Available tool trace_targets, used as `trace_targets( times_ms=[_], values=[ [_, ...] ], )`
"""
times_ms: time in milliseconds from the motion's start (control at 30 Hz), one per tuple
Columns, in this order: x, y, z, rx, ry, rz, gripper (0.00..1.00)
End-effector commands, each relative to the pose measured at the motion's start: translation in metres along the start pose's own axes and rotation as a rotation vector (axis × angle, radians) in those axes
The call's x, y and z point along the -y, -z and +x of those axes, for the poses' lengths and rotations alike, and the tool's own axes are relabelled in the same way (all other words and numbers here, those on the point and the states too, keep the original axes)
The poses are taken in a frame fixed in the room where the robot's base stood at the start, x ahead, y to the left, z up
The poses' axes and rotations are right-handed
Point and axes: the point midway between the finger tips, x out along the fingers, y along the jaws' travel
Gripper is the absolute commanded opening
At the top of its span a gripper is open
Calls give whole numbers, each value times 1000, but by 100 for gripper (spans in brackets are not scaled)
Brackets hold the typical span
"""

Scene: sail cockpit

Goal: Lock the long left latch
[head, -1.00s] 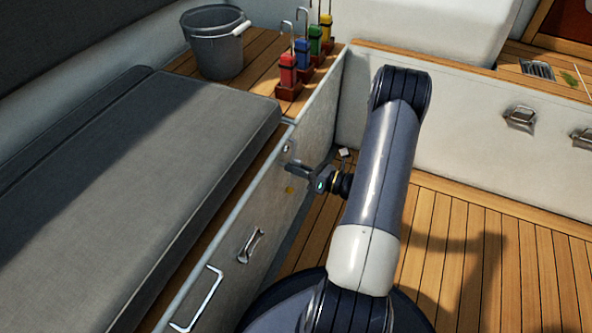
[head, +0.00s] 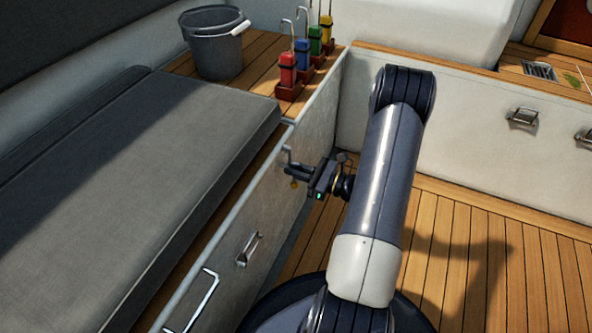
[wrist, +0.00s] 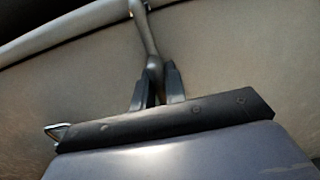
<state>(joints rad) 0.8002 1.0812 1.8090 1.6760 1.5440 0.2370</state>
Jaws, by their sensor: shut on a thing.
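The long latch (head: 287,153) is a thin metal lever on the pale side wall of the left bench, near its far end. My gripper (head: 292,171) is at its lower part, close to the wall. In the wrist view the lever (wrist: 146,35) runs down from the top edge between the two dark fingers of my gripper (wrist: 158,85), which are shut on it. The fingers hide its lower end. A small brass-coloured spot (head: 294,184) shows just below the fingers in the head view.
A shorter metal latch (head: 249,249) and a white handle (head: 199,300) are nearer on the same wall. A grey cushion (head: 140,180) tops the bench, with a bucket (head: 213,45) beyond. More latches (head: 522,117) are on the right wall.

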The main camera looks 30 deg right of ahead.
Motion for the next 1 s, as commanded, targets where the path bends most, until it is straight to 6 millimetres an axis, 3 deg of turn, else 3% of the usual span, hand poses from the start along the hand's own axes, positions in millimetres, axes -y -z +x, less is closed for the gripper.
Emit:
trace_targets(
  times_ms=[333,367,600,867,1000],
  values=[
    [0,1,0,-2,0,-3,0],
    [0,1,0,-2,-1,-3,15],
    [0,0,0,-1,0,-2,33],
    [0,0,-2,-1,0,-2,33],
    [1,-1,-15,-1,4,-1,33]
  ],
)
